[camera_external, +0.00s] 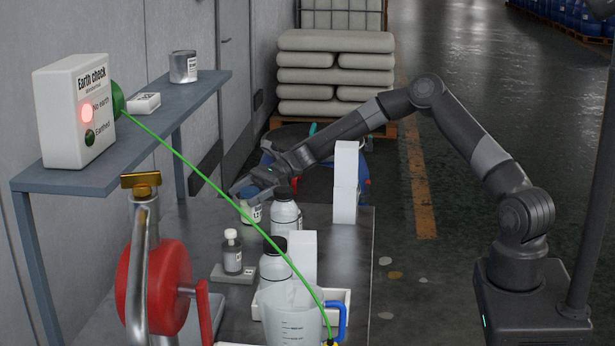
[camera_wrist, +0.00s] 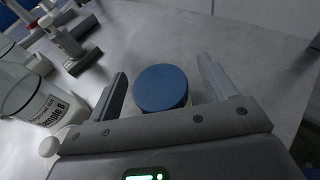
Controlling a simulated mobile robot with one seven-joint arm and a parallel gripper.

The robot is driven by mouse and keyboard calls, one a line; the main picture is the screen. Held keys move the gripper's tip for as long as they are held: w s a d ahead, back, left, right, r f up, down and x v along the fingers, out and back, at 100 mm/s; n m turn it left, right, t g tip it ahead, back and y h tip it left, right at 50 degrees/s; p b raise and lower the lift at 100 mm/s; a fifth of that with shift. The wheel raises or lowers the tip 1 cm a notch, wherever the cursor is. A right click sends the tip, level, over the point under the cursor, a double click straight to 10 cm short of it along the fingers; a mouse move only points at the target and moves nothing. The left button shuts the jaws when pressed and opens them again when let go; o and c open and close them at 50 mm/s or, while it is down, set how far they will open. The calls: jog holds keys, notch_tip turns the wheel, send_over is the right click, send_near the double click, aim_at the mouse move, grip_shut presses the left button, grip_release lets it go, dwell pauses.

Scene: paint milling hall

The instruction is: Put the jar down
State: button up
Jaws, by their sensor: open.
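The jar (camera_external: 251,213) is white with a blue lid and a printed label. It stands upright on the grey metal table (camera_external: 347,262), toward its far end. In the wrist view its round blue lid (camera_wrist: 160,88) lies between my two fingers. My gripper (camera_external: 243,187) is at the jar's top, with fingers spread. The wrist view also shows my gripper (camera_wrist: 163,76) open, with a visible gap between the lid and each finger. The jar's lower body is hidden under the lid in the wrist view.
A black-capped bottle (camera_external: 285,214) stands just right of the jar. A vessel labelled Sample B (camera_wrist: 42,108) is left in the wrist view. White boxes (camera_external: 345,182), a small bottle (camera_external: 232,254) and a jug (camera_external: 292,318) share the table. A green cable (camera_external: 196,172) crosses in front. The earth-check box (camera_external: 66,117) glows red.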

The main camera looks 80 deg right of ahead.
jog(key=v, duration=1.1)
jog(key=shift+r, duration=0.1)
jog(key=s+a+r+n+g, duration=0.1)
jog(key=a+n, duration=0.1)
jog(key=a, duration=0.2)
jog(key=s+a+r+n+g+h, duration=0.1)
jog(key=s+a+n+g, duration=0.1)
jog(key=a, duration=0.2)
jog(key=s+a+r+n+g, duration=0.1)
jog(key=a+n, duration=0.1)
jog(key=a, duration=0.2)
jog(key=shift+s+r+n+h, duration=0.2)
jog(key=shift+r+n+h, duration=0.1)
jog(key=shift+h, duration=0.1)
jog(key=s+a+r+n+g+h, duration=0.1)
jog(key=s+a+r+n+h, duration=0.5)
jog(key=s, duration=0.5)
jog(key=s+a+r+n+g+h, duration=0.15)
jog(key=s+a+r+n, duration=0.25)
jog(key=s+a+n, duration=0.6)
jog(key=s+d+n+t+h, duration=0.1)
jog(key=s+d+n+t, duration=0.1)
jog(key=s, duration=1.3)
jog(key=shift+d+r+n, duration=0.35)
jog(key=shift+d+n, duration=0.1)
jog(key=shift+n, duration=0.65)
